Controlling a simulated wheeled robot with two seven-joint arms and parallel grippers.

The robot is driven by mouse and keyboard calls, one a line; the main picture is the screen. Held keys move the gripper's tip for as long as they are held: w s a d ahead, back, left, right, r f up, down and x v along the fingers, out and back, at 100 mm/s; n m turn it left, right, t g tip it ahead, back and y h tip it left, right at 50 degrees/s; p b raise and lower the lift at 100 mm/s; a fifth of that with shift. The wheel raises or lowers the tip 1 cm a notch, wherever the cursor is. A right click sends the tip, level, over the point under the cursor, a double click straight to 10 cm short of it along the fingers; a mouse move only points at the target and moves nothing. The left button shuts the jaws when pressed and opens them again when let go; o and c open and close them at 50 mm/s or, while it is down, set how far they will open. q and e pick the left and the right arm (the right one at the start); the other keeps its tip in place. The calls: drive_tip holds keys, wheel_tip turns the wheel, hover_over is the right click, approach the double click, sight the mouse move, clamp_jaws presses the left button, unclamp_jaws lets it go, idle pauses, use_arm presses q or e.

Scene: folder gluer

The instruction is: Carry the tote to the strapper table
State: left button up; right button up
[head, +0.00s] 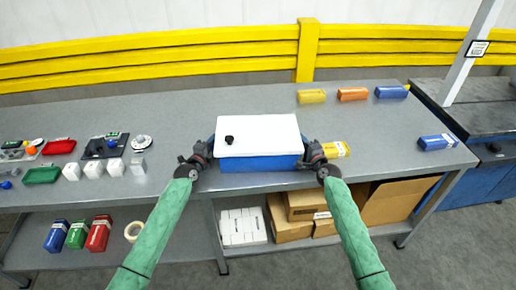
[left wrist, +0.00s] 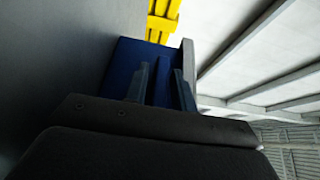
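The tote, a blue box with a white top (head: 258,162), stands at the middle of the grey table near its front edge. A small black knob-like piece is on its top. My left gripper (head: 203,155) is at the tote's left side and my right gripper (head: 312,155) at its right side. In the left wrist view the tote (left wrist: 125,58) is straight ahead, with a blue strip between the left fingers (left wrist: 161,88). I cannot tell whether the fingers press on it. The right fingertips are too small to judge. A dark-topped table with a post (head: 480,115), possibly the strapper table, stands at the right.
Yellow, orange and blue boxes (head: 391,92) line the back right, and another blue box (head: 437,142) lies near the right end. Small parts and trays (head: 42,175) cover the left. Cartons (head: 288,220) are below.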

use_arm(q)
drive_tip(key=shift+w+d, duration=0.1)
drive_tip(key=shift+w, duration=0.05)
use_arm(e)
drive_tip(key=shift+w, duration=0.15)
use_arm(q)
clamp_jaws()
use_arm(e)
clamp_jaws()
use_arm(q)
drive_tip(key=shift+r, duration=0.25)
use_arm(e)
drive_tip(key=shift+r, duration=0.2)
